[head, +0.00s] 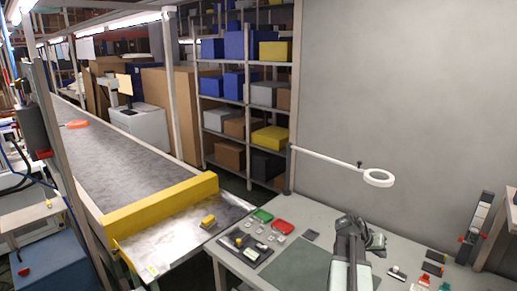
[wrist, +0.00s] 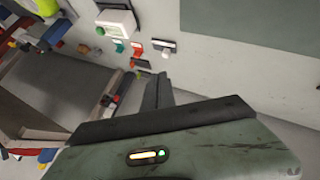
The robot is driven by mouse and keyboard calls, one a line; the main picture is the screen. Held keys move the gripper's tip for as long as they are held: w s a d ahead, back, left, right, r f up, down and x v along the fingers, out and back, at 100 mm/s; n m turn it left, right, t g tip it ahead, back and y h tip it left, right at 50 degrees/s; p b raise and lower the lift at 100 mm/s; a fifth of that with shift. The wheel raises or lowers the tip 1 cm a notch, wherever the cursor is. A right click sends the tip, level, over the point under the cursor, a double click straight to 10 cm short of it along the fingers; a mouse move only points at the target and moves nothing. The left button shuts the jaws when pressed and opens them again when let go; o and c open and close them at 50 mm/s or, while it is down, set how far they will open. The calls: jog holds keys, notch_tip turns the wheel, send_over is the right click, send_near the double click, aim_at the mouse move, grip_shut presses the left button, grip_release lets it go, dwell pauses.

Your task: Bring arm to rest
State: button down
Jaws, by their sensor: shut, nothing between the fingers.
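My arm (head: 348,262) rises over the work table (head: 222,250) at the lower right of the head view, its upper part bent. My gripper (wrist: 158,90) shows in the wrist view as dark fingers close together, shut and empty. They point away from the grey-green housing at the bottom of that view. In the head view the gripper is small and partly merged with the arm's dark upper end, so its fingers are hard to make out. Nothing is held.
A yellow-edged conveyor (head: 165,203) runs along the left, with a small yellow block (head: 208,221) on its metal end. Small items lie right of my arm.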

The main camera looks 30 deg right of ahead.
jog(key=w+a+f+n+t+y, duration=0.1)
jog(key=w+a+n, duration=0.1)
jog(key=w+a, duration=0.7)
jog(key=w+a+f+n+t+y, duration=0.15)
jog(key=w+a, duration=0.25)
jog(key=a, duration=0.8)
jog(key=w+a+f+n+t+y, duration=0.1)
jog(key=w+a+n+t, duration=0.1)
jog(key=w+a, duration=0.7)
jog(key=s+a+f+n+g+y, duration=0.1)
jog(key=s+a+n+y, duration=0.1)
jog(key=a, duration=1.2)
jog(key=s+a+f+n+g+y, duration=0.1)
jog(key=s+a, duration=0.5)
jog(key=a, duration=0.8)
jog(key=f+n+y, duration=0.1)
jog(key=n+y, duration=0.1)
jog(key=n, duration=0.1)
jog(key=shift+f+g, duration=0.3)
jog(key=shift+g, duration=0.05)
